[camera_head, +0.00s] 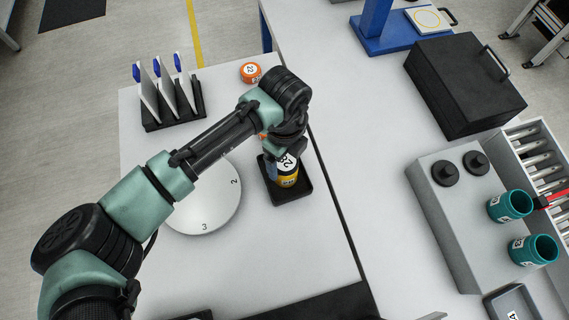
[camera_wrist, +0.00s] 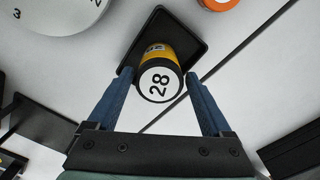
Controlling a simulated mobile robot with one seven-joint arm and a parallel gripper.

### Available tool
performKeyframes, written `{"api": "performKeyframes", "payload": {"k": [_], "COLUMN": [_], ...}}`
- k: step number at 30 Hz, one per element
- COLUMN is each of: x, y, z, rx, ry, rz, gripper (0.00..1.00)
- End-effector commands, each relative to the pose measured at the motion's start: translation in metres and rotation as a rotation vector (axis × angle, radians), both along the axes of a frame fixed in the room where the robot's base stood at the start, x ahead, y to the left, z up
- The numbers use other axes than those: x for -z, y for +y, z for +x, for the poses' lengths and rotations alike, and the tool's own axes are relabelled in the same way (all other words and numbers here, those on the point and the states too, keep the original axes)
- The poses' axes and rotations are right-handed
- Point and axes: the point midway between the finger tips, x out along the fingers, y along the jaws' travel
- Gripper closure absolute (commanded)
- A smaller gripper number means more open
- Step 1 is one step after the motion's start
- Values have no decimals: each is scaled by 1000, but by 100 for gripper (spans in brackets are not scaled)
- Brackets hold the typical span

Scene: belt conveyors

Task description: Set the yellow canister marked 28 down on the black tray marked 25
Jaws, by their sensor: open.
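The yellow canister marked 28 (camera_head: 288,180) has a white label and a dark band. It appears to stand upright on the black tray (camera_head: 299,193). In the wrist view, the canister (camera_wrist: 159,82) shows its round white top with 28, and the tray (camera_wrist: 192,38) lies beneath it. The tray's number is not visible. My gripper (camera_wrist: 159,78) is open, with one blue finger on each side of the canister's top and a visible gap on both sides. In the head view, my gripper (camera_head: 280,160) is over the canister and partly hides it.
A white round turntable (camera_head: 203,205) with numbers is left of the tray. An orange canister (camera_head: 250,73) stands behind. A rack with upright plates (camera_head: 172,108) is at back left. A grey block with teal cups (camera_head: 509,205) and a black case (camera_head: 463,85) are right.

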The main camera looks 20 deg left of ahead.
Motion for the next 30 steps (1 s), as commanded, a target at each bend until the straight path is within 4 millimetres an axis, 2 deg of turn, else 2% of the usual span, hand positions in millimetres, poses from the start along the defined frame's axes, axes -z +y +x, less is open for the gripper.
{"api": "performKeyframes", "payload": {"k": [3,9,15,23,26,29,30], "x": [-26,-59,-72,-76,-91,-131,-154], "y": [1,0,0,-5,-29,-79,-103], "z": [0,0,0,4,25,65,82], "rx": [0,0,0,0,-9,-44,-68], "ry": [-3,-2,0,-16,-110,-300,-394], "rz": [1,2,1,-5,-40,-132,-191], "gripper": [16,16,16,16,16,16,16]}}
